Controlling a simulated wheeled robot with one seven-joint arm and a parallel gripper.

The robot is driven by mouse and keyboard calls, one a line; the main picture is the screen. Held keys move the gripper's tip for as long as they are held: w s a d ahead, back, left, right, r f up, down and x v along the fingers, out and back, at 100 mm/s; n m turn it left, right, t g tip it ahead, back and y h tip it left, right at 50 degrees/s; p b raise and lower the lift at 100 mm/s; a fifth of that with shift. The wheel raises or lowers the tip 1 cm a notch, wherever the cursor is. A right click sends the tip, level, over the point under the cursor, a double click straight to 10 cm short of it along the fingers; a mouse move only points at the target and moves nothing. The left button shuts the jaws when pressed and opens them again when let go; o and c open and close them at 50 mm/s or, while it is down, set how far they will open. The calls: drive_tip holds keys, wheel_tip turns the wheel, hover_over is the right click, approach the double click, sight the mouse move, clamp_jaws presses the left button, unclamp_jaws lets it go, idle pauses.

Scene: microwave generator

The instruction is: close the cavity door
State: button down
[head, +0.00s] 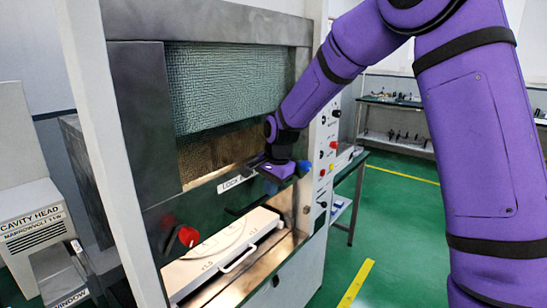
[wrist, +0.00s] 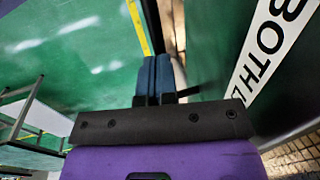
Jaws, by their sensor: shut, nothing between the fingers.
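The cavity door (head: 150,120) is a dark metal frame with a mesh window, on the front of the cabinet. Below its lower edge is a lit opening with a white tray (head: 225,250) inside. A white label (head: 232,184) on the door's lower rail is partly hidden by my gripper; the wrist view shows it at the right as a label (wrist: 275,40) reading "BOTH". A red knob (head: 188,236) is at the door's lower left. My gripper (head: 303,166) is at the right part of the lower rail, its blue fingers (wrist: 157,75) together and empty. I cannot tell whether it touches the door.
A control panel (head: 325,150) with coloured buttons stands right of the door. A cavity head box (head: 35,225) is at the left. A bench (head: 395,105) stands behind at the right. Green floor at the right is open.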

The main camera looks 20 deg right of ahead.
wheel_tip(320, 180, down, 28)
drive_tip(key=shift+s+r, duration=0.15)
drive_tip(key=shift+d, duration=0.1)
